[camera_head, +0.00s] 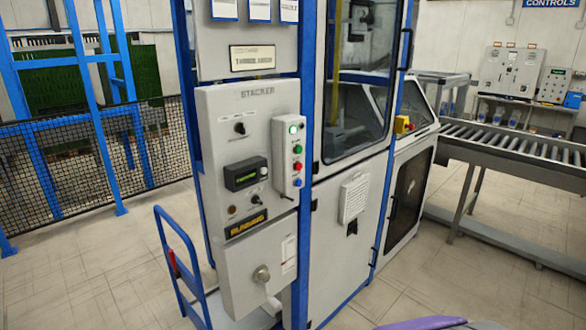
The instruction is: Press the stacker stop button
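The stacker control panel (235,110) is a grey upright box marked STACKER, standing in the middle of the view. On its right side is a narrow pale button box (286,190) with a column of small buttons. A red button (298,166) sits under these, and a blue button (298,182) is lowest. Their labels are too small to read. A yellow-lettered sign (246,223) on the panel appears to read RUNNING. My gripper is not in view.
A blue hand cart (168,248) stands at the panel's lower left. A glazed cabinet (362,80) and a roller conveyor (510,143) are to the right. A yellow box with a red button (403,125) is on the cabinet. Open tiled floor (75,275) lies in front left.

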